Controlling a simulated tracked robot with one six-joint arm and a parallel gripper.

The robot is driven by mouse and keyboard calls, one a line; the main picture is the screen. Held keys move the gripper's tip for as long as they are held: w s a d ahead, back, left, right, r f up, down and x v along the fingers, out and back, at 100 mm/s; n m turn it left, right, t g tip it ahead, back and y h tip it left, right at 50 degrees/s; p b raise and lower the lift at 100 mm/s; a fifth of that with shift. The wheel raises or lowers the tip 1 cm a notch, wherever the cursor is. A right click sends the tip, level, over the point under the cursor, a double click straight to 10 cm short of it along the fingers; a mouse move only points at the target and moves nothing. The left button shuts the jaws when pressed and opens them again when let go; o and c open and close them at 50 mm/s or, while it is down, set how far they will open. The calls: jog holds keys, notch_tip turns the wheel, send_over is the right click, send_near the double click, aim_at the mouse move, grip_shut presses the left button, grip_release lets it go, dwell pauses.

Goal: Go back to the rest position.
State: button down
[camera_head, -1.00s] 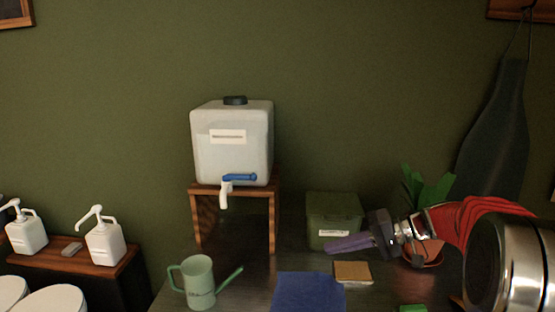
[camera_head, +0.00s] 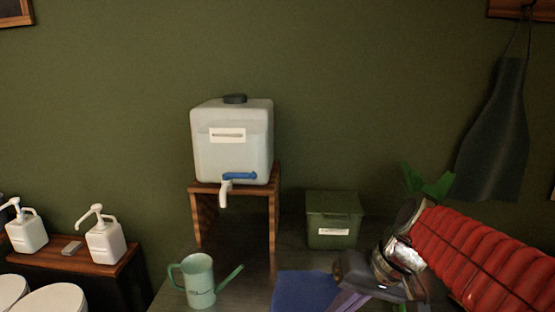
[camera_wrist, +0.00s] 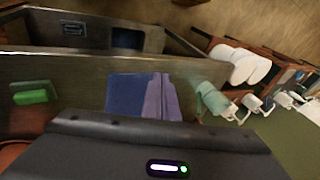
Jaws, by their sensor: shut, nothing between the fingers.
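My gripper (camera_head: 347,301) is at the bottom of the head view, its purple fingers pointing down past the frame edge. In the wrist view its fingers (camera_wrist: 161,98) lie close together with nothing between them, seen over the table. They overlap the right side of a folded blue cloth (camera_wrist: 124,97) in that view. The cloth also shows in the head view (camera_head: 300,290), left of my gripper. I cannot tell how high the fingers are above it. My red arm comes in from the right.
On the dark table stand a green watering can (camera_head: 198,281), a white water tank (camera_head: 233,150) with a blue tap on a wooden stand (camera_head: 203,220), and a lidded green box (camera_head: 333,222). White pump bottles (camera_head: 105,243) stand at left. A green block (camera_wrist: 31,97) lies on the table.

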jog(key=s+d+f+t+h, duration=0.1)
jog(key=s+d+t+h, duration=0.2)
jog(key=s, duration=0.6)
jog(key=shift+s+d+f+h, duration=0.25)
jog(key=shift+s+d+h, duration=0.1)
jog(key=shift+d+h, duration=0.4)
